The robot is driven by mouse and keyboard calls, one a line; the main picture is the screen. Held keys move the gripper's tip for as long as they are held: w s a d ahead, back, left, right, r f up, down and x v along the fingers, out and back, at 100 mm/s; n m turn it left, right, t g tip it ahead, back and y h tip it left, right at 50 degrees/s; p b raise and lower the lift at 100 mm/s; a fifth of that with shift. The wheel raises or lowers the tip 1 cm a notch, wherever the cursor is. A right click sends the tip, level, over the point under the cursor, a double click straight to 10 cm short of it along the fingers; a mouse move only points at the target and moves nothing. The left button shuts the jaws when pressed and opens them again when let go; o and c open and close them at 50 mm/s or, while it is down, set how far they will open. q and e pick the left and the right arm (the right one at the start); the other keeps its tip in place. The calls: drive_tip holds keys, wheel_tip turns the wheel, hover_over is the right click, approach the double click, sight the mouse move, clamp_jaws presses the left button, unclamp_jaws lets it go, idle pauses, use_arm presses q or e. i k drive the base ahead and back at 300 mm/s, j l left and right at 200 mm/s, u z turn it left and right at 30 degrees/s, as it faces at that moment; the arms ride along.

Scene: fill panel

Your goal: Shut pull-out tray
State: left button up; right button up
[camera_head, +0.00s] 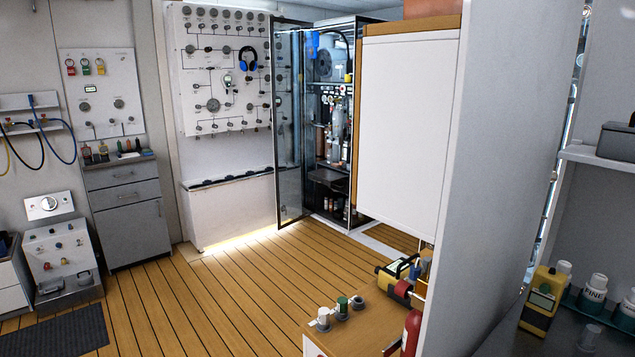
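A tall glass-fronted cabinet (368,28) stands at the back, with its glass door (289,130) swung open to the left. Inside it, a dark flat tray (327,178) lies level in the lower half, below the bottles and fittings. It appears to be the pull-out tray; I cannot tell how far it sticks out. A white panel on the right hides part of the cabinet's right side. Neither of my grippers is in view.
Open wooden floor (240,285) lies in front of the cabinet. A white partition (490,170) stands at right. A low wooden-topped cabinet (352,332) with a yellow device (392,280) stands in the foreground. A grey drawer unit (128,210) and a dark mat (55,335) are left.

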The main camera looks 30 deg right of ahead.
sight(324, 176)
drive_tip(key=i+j+u, duration=0.2)
drive_tip(key=i, duration=1)
drive_tip(key=i+j+z, duration=0.1)
drive_tip(key=i, duration=0.5)
drive_tip(key=i+j, duration=0.1)
drive_tip(key=i, duration=0.45)
drive_tip(key=i+l+z, duration=0.2)
drive_tip(key=i+z, duration=0.25)
drive_tip(key=i+l+z, duration=0.1)
drive_tip(key=i+z, duration=0.15)
drive_tip(key=z, duration=0.2)
drive_tip(key=i+j+z, duration=0.1)
drive_tip(key=i+z, duration=0.35)
drive_tip(key=i+j+z, duration=0.15)
drive_tip(key=i+z, duration=0.15)
drive_tip(key=z, duration=0.15)
drive_tip(key=i+l+z, duration=0.1)
drive_tip(key=i+z, duration=0.15)
drive_tip(key=i, duration=1.5)
